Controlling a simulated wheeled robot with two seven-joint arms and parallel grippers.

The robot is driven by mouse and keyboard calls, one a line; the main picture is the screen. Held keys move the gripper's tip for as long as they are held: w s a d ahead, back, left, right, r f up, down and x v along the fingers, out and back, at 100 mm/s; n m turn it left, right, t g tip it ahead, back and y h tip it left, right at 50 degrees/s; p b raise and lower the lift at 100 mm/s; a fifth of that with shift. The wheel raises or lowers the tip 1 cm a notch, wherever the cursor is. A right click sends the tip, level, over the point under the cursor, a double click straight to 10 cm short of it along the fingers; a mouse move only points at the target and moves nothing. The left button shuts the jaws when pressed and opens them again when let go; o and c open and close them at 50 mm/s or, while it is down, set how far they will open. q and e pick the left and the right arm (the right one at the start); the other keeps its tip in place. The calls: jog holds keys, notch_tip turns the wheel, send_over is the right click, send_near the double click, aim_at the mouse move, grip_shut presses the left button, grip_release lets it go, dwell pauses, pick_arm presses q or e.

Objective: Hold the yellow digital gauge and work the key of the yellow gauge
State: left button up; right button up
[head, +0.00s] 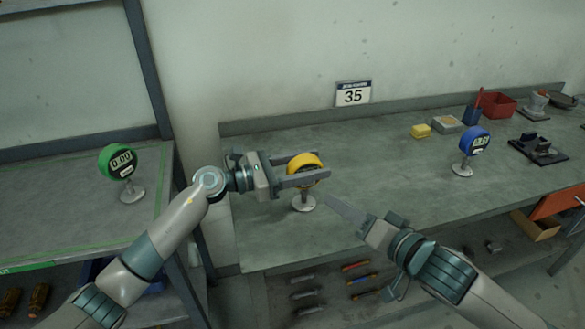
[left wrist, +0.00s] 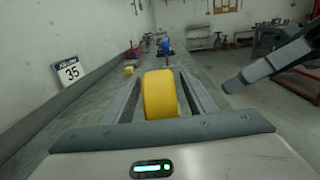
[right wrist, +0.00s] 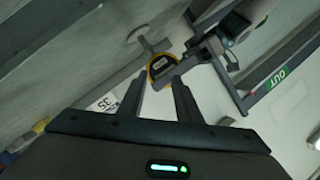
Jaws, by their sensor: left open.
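The yellow digital gauge (head: 305,163) stands upright on a round stand on the grey bench. My left gripper (head: 322,167) is open around its head; in the left wrist view the yellow body (left wrist: 160,95) sits between the two fingers with a gap on each side. The near finger hides part of its face in the head view. My right gripper (head: 352,208) is to the right of the gauge and lower in the picture, apart from it. In the right wrist view its fingers are spread and empty, with the gauge's face (right wrist: 162,67) just beyond them; the key is too small to make out.
A blue gauge (head: 470,143) stands farther right on the bench, and a green gauge (head: 121,161) on the left bench. A yellow block (head: 420,131), a red bin (head: 497,105) and a sign reading 35 (head: 353,94) are at the back. The bench between the yellow and blue gauges is clear.

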pick_arm(q)
jog(key=shift+x, duration=1.3)
grip_shut()
pick_arm(e)
grip_shut()
dwell(0.7)
